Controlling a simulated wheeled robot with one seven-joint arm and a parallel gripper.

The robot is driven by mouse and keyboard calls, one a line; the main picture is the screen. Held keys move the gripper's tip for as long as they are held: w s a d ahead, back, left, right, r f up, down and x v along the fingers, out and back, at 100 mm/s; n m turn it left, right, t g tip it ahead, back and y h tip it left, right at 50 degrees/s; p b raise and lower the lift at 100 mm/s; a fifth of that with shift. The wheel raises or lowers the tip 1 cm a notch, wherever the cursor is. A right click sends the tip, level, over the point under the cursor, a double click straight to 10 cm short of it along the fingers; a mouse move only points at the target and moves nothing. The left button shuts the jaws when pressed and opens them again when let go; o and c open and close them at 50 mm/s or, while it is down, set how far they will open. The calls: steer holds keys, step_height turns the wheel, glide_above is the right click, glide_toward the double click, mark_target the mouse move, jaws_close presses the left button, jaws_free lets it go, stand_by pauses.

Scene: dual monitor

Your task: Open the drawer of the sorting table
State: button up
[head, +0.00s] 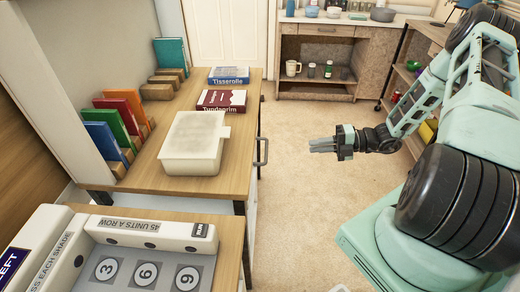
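A wood-topped table (222,183) on the left has a dark bar handle (261,152) on its right side. The front face behind that handle is seen at a steep angle, so the drawer's outline is mostly hidden. I cannot tell for certain from labels which table is the sorting table. My gripper (322,145) is to the right of the handle in the picture, apart from it, over the open floor. Its grey fingers point left towards the table. They lie close together in this view, and any gap is too small to judge. I see nothing held.
A lidded white box (195,143), two flat boxes and several upright books stand on that tabletop. A nearer table (228,236) holds a panel with number tiles (145,272). A cabinet (318,55) stands at the back. The carpet (300,215) between table and arm is clear.

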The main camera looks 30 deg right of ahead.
mark_target(266, 151)
steer(key=x, duration=1.6)
steer(key=shift+w+a+b, duration=0.15)
steer(key=shift+a+b, duration=0.15)
steer(key=shift+a, duration=0.05)
jaws_close()
